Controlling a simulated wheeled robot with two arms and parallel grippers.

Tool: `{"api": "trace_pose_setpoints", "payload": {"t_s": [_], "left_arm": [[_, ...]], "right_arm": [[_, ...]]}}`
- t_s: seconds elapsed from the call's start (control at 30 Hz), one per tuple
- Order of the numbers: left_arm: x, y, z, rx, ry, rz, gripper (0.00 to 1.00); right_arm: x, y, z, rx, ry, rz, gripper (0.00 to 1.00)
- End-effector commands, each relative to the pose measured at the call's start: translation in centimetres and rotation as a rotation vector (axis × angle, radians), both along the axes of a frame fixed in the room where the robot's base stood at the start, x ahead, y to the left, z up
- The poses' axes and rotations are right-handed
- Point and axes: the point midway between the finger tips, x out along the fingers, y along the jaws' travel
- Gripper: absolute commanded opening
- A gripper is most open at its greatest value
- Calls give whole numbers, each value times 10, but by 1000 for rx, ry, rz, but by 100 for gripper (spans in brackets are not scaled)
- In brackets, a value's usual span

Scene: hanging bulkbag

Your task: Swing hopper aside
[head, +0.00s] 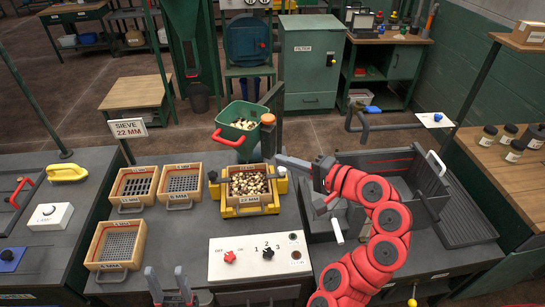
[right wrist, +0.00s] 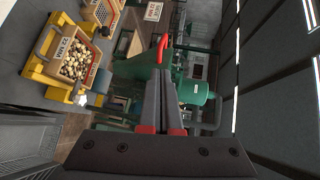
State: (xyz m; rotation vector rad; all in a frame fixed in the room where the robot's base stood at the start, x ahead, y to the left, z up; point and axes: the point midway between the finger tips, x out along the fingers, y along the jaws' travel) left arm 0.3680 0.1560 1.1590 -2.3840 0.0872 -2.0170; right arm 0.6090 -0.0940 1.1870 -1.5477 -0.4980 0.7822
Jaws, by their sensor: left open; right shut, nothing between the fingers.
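The green hopper (head: 238,122) holds pale and dark pieces and sits beside a dark post with an orange knob (head: 268,119). Its red handle (head: 230,138) sticks out at the front left. Below it, a wooden sieve (head: 249,209) full of pieces sits in a yellow frame (head: 281,187). My right gripper (head: 279,160) is shut and empty, pointing left just right of the post. In the right wrist view its fingertips (right wrist: 161,74) lie below the red handle (right wrist: 162,48) in the picture; contact cannot be told. My left gripper (head: 166,277) is open and empty at the bottom.
Several empty sieves (head: 132,189) lie left of the yellow frame. A sign (head: 129,128) reads SIEVE 22 MM. A control box (head: 260,256) with a red knob stands in front. A dark open bin (head: 420,175) is at right, behind my right arm. Floor shows behind the hopper.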

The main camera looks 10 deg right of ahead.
Motion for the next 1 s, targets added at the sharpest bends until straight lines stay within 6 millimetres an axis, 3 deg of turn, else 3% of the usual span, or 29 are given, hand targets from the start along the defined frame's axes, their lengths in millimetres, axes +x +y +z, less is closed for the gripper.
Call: {"api": "trace_pose_setpoints", "payload": {"t_s": [0.07,0.13,0.5,0.7,1.0], "left_arm": [[0,0,-5,0,0,0,50],[0,0,9,0,0,0,50],[0,0,44,0,0,0,50],[0,0,53,0,0,0,50],[0,0,53,0,0,0,50]], "right_arm": [[7,12,-4,2,0,8,0],[17,24,-2,-2,7,13,0],[68,75,-15,-3,4,6,0],[81,88,-21,-2,0,3,0],[85,91,-25,-2,1,2,0]]}}
